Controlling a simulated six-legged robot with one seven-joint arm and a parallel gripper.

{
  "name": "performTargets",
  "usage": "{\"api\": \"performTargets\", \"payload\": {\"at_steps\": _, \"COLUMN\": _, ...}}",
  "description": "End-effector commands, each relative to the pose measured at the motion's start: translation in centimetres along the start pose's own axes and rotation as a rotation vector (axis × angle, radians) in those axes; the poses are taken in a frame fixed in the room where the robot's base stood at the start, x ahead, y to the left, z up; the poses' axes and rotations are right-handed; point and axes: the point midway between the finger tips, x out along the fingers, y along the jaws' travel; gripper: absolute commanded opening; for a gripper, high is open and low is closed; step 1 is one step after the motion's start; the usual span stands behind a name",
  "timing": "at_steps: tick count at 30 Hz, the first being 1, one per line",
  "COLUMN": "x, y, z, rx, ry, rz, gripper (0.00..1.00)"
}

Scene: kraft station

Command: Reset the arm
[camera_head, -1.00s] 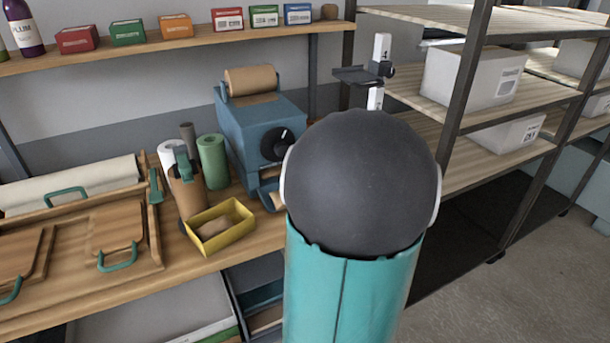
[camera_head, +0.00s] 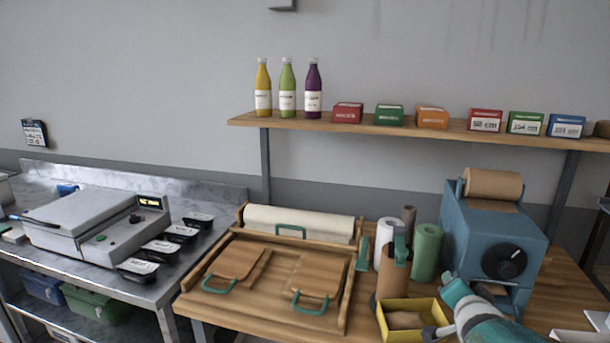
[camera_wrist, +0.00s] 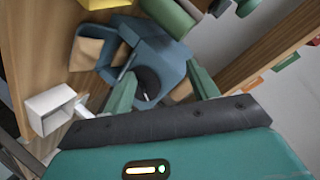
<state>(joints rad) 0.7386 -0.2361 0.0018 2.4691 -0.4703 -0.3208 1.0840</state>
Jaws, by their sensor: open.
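My gripper (camera_wrist: 165,88) shows in the wrist view with its two green fingers spread apart and nothing between them. Beyond the fingers is the blue machine with a black dial (camera_wrist: 148,45), seen tilted. In the head view the blue machine (camera_head: 470,235) stands at the right of the wooden bench, with a brown paper roll (camera_head: 492,184) on top. Part of my teal arm shows at the bottom right of the head view, in front of the machine. The fingertips cannot be made out clearly there.
A yellow tray (camera_head: 384,325), a green roll (camera_head: 426,252) and a brown holder (camera_head: 392,278) stand left of the machine. A wooden board unit (camera_head: 340,325) is farther left. A shelf (camera_head: 400,128) carries bottles and boxes. A white open box (camera_wrist: 38,102) shows in the wrist view.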

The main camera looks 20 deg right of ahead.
Motion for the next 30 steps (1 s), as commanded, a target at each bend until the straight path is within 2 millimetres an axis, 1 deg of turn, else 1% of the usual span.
{"api": "performTargets", "payload": {"at_steps": 1, "x": -1.1, "y": -2.0, "z": 1.4, "rx": -0.075, "ry": -0.039, "rz": 0.008, "gripper": 0.59}}
{"api": "performTargets", "payload": {"at_steps": 3, "x": -2.7, "y": -3.8, "z": 3.4, "rx": -0.184, "ry": -0.107, "rz": 0.033, "gripper": 0.59}}
{"api": "performTargets", "payload": {"at_steps": 5, "x": -4.4, "y": -5.2, "z": 5.3, "rx": -0.28, "ry": -0.173, "rz": 0.045, "gripper": 0.59}}
{"api": "performTargets", "payload": {"at_steps": 6, "x": -5.7, "y": -6.0, "z": 6.6, "rx": -0.343, "ry": -0.222, "rz": 0.049, "gripper": 0.59}}
{"api": "performTargets", "payload": {"at_steps": 8, "x": -7.8, "y": -7.1, "z": 8.6, "rx": -0.44, "ry": -0.3, "rz": 0.044, "gripper": 0.59}}
{"api": "performTargets", "payload": {"at_steps": 9, "x": -9.3, "y": -7.7, "z": 9.9, "rx": -0.506, "ry": -0.355, "rz": 0.035, "gripper": 0.59}}
{"api": "performTargets", "payload": {"at_steps": 11, "x": -11.8, "y": -8.5, "z": 12.0, "rx": -0.608, "ry": -0.444, "rz": 0.012, "gripper": 0.59}}
{"api": "performTargets", "payload": {"at_steps": 12, "x": -13.6, "y": -8.9, "z": 13.3, "rx": -0.676, "ry": -0.504, "rz": -0.011, "gripper": 0.59}}
{"api": "performTargets", "payload": {"at_steps": 14, "x": -16.3, "y": -9.3, "z": 15.1, "rx": -0.775, "ry": -0.592, "rz": -0.05, "gripper": 0.59}}
{"api": "performTargets", "payload": {"at_steps": 15, "x": -18.0, "y": -9.4, "z": 16.1, "rx": -0.836, "ry": -0.646, "rz": -0.08, "gripper": 0.59}}
{"api": "performTargets", "payload": {"at_steps": 18, "x": -21.4, "y": -9.4, "z": 18.0, "rx": -0.957, "ry": -0.755, "rz": -0.146, "gripper": 0.59}}
{"api": "performTargets", "payload": {"at_steps": 21, "x": -23.4, "y": -9.2, "z": 18.9, "rx": -1.026, "ry": -0.816, "rz": -0.188, "gripper": 0.59}}
{"api": "performTargets", "payload": {"at_steps": 22, "x": -23.6, "y": -9.1, "z": 19.1, "rx": -1.036, "ry": -0.826, "rz": -0.193, "gripper": 0.59}}
{"api": "performTargets", "payload": {"at_steps": 24, "x": -23.9, "y": -9.1, "z": 19.2, "rx": -1.047, "ry": -0.836, "rz": -0.199, "gripper": 0.59}}
{"api": "performTargets", "payload": {"at_steps": 30, "x": -23.8, "y": -9.0, "z": 19.2, "rx": -1.046, "ry": -0.835, "rz": -0.196, "gripper": 0.59}}
